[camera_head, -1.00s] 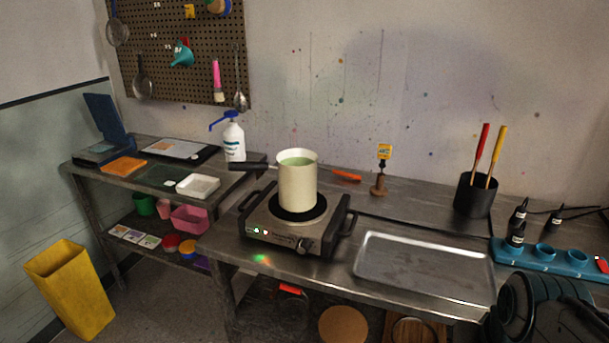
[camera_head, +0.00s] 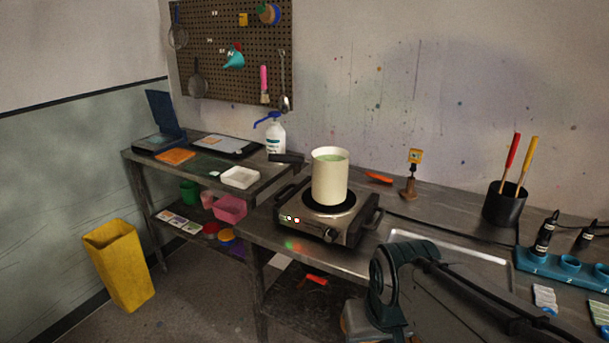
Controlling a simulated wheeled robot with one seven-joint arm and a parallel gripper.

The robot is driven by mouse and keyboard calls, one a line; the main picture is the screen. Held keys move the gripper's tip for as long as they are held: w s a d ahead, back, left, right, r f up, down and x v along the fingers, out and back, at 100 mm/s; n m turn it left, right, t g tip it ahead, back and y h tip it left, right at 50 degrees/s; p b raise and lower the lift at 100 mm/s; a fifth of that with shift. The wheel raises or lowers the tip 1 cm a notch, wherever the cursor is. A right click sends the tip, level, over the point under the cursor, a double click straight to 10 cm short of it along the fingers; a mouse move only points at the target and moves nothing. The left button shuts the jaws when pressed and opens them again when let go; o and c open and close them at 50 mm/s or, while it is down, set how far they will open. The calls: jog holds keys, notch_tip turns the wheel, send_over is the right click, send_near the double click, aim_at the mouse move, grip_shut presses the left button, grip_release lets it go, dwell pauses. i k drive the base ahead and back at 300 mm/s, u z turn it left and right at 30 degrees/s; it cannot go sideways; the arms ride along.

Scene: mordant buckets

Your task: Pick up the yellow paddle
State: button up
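The yellow paddle (camera_head: 527,159) stands in a black cylindrical holder (camera_head: 503,206) on the right part of the steel bench. Its yellow handle sticks up and leans to the right; its lower end is hidden inside the holder. A red-handled paddle (camera_head: 511,152) stands beside it on the left. Part of my dark arm shows in front of the bench at the lower right, but I cannot make out my gripper's fingers.
A cream pot (camera_head: 330,181) of green liquid stands on a hot plate (camera_head: 309,219). A metal tray (camera_head: 471,250) is partly behind my arm. A blue bottle rack (camera_head: 566,270) is right of the holder. A yellow bin (camera_head: 119,265) stands on the floor at left.

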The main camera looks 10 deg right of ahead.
aim_at(534, 140)
jog(key=z, duration=1.85)
jog(key=i, duration=0.9)
jog(key=u, duration=0.25)
